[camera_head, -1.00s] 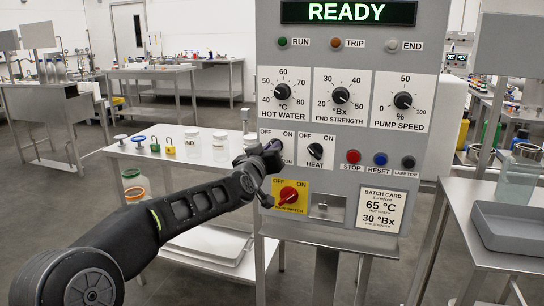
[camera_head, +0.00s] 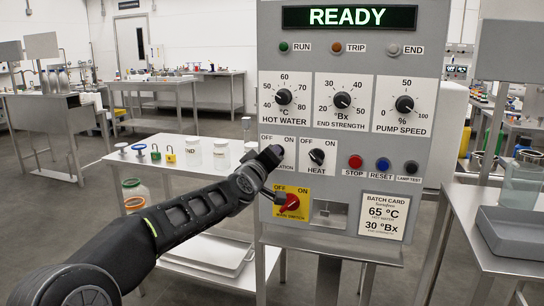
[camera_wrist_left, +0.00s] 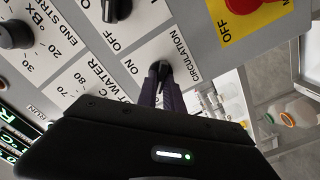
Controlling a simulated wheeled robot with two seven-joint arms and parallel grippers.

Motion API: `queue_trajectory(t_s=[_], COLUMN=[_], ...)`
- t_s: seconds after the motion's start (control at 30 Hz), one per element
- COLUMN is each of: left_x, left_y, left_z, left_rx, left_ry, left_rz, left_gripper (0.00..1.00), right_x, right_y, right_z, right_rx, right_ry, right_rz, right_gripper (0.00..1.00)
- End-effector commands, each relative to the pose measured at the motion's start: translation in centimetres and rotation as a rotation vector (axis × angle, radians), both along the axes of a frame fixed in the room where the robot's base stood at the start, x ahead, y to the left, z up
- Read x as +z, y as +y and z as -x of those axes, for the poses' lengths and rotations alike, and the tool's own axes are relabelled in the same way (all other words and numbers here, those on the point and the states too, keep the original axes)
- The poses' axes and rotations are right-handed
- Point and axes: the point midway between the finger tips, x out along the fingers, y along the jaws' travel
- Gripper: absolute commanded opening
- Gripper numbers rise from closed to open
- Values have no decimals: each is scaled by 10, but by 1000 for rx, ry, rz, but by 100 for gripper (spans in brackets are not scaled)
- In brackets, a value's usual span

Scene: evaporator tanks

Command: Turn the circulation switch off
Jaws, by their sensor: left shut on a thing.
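The circulation switch is a small dark knob on a white plate. In the left wrist view the knob (camera_wrist_left: 157,68) sits between the fingertips of my left gripper (camera_wrist_left: 161,76), which is shut on it. In the head view this gripper (camera_head: 275,152) reaches the panel (camera_head: 350,190) from the left and covers the knob. Only parts of the plate's OFF and ON labels and its name show there. I cannot tell which way the knob points. My right gripper is in neither view.
The heat knob (camera_head: 317,156) is just right, and the red main switch (camera_head: 292,202) on yellow is just below. Stop (camera_head: 355,162) and reset (camera_head: 382,165) buttons are further right. A side table (camera_head: 185,160) with jars and padlocks stands left.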

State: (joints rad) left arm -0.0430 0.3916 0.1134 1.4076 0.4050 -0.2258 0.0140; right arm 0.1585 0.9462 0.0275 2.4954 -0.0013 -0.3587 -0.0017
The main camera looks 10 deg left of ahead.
Motion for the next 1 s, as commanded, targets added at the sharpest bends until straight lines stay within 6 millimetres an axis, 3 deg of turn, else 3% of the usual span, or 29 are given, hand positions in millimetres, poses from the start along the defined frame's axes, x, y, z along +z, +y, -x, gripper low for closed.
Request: queue_trajectory(t_s=[0.17, 0.2, 0.47, 0.77, 1.0], left_x=[-1, -1, 0, 0, -1], left_y=[0, 0, 0, 0, 2], left_z=[0, 0, 0, 2, 27], left_rx=[0, 0, -1, 0, 0], left_ry=[2, 2, 1, 0, 0], left_rz=[3, 3, 1, 0, 0], left_gripper=[0, 12, 33, 33, 33], right_x=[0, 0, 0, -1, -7], right_y=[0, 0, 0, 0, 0], right_z=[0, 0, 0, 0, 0], right_rx=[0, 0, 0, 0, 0], right_ry=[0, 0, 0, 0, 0], right_rz=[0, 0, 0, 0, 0], right_gripper=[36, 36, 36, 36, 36])
